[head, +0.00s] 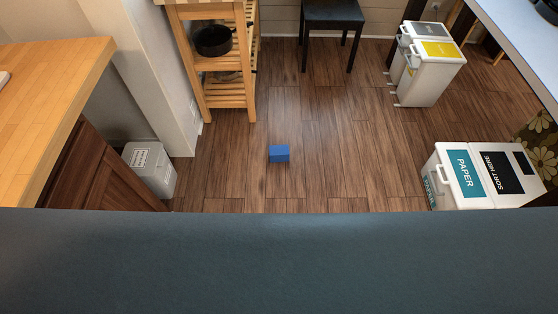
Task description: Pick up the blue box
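The blue box (279,154) sits on the brown wooden floor, near the middle of the head view. It is small and stands clear of everything around it. Neither of my grippers shows in the head view, so I cannot see where they are relative to the box. A wide blue-grey surface fills the bottom of the view and hides the floor nearest to me.
A wooden shelf cart (229,92) holds a dark pot (212,40). A dark stool (333,16) stands behind. White bins stand at right (432,72), lower right (470,178) and left (149,170). A wooden counter (45,95) is at left. Floor around the box is free.

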